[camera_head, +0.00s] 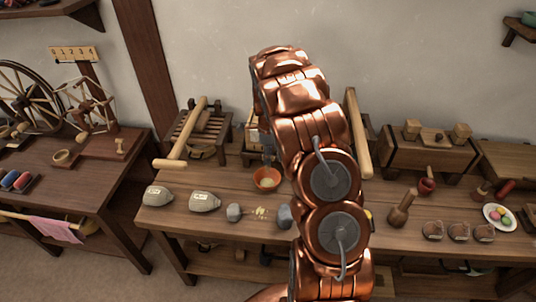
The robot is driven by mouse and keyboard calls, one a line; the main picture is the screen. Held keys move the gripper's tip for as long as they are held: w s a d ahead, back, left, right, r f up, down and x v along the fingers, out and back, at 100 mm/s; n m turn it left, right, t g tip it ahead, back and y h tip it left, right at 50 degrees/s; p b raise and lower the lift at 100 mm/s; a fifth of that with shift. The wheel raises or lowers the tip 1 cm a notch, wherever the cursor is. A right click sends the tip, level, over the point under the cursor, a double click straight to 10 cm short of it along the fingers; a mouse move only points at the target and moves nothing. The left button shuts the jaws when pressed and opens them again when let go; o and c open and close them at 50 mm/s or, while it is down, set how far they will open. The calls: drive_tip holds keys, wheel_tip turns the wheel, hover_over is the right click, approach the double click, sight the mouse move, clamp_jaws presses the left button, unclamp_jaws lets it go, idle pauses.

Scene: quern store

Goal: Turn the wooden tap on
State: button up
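I cannot surely pick out the wooden tap in the head view; it may be hidden behind my copper arm, which covers the middle of the long wooden bench (220,227). My arm rises from the bottom centre and bends over at the top. A small grey part that may be my gripper (265,145) shows just left of the arm, above the orange bowl (266,178). Its fingers cannot be made out, so its opening and any contact are unclear.
A slatted rack (208,126) with a long wooden handle (186,135) stands at the bench's left. A wooden chest (420,158), a mallet (402,208) and a plate (498,217) are right. A spinning-wheel table (85,185) stands left.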

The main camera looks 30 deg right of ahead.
clamp_jaws()
drive_tip(key=shift+f+n+b, duration=0.1)
drive_tip(key=shift+n+b, duration=0.2)
drive_tip(key=shift+b, duration=0.15)
drive_tip(key=n+b, duration=0.2)
drive_tip(key=b, duration=0.1)
drive_tip(key=shift+f+n, duration=0.15)
drive_tip(key=shift+n, duration=0.25)
drive_tip(key=n+b, duration=0.4)
drive_tip(key=n, duration=0.1)
drive_tip(key=n+b, duration=0.3)
drive_tip(key=n, duration=0.1)
drive_tip(key=shift+n, duration=0.4)
drive_tip(key=n+b, duration=0.1)
drive_tip(key=n, duration=0.3)
drive_tip(key=shift+r+n+b, duration=0.2)
drive_tip(key=shift+n+b, duration=0.1)
drive_tip(key=shift+b, duration=0.1)
